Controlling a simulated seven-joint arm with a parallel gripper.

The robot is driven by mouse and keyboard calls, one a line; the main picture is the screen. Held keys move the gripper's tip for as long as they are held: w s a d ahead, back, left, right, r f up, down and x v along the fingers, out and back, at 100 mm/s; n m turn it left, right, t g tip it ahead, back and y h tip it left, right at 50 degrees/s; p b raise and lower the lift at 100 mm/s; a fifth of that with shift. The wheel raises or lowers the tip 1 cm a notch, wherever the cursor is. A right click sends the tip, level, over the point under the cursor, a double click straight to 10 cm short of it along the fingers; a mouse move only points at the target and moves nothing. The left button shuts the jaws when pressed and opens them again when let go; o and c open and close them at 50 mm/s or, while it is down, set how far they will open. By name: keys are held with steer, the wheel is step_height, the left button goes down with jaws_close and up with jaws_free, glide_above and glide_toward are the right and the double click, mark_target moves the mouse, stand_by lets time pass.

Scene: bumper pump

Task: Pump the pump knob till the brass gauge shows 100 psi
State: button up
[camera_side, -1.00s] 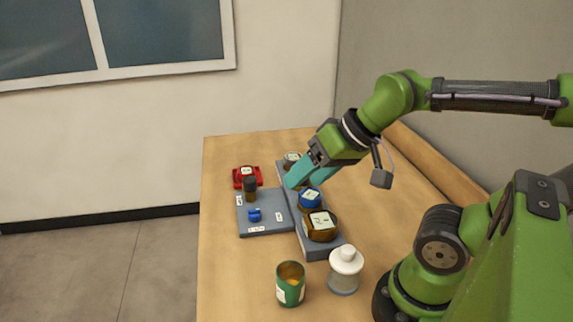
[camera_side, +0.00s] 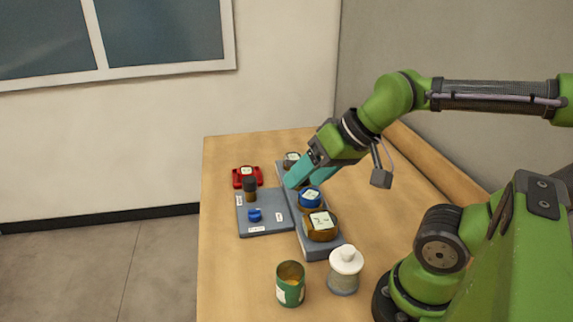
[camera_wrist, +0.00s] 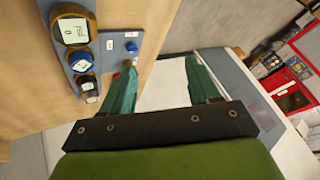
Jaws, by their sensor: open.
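The brass gauge (camera_side: 321,226) is the large round one at the near end of a grey rail. In the wrist view the brass gauge (camera_wrist: 73,28) has a pale face that appears to read 0 psi. A grey plate (camera_side: 270,228) beside the rail carries a tall dark knob (camera_side: 250,189) and a small blue knob (camera_side: 254,215). The plate's labels are too small to read, so I cannot tell which is the pump knob. My gripper (camera_side: 301,180) is open and empty, above the rail behind the blue gauge. Its spread fingers (camera_wrist: 160,78) show in the wrist view.
A blue gauge (camera_side: 310,198) and a dark gauge (camera_side: 291,160) share the rail. A red device (camera_side: 247,177) stands behind the plate. A green cup (camera_side: 290,290) and a white-capped bottle (camera_side: 345,272) stand at the front. The table's left side is clear.

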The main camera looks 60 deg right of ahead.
stand_by(0.3)
jaws_close()
stand_by(1.6)
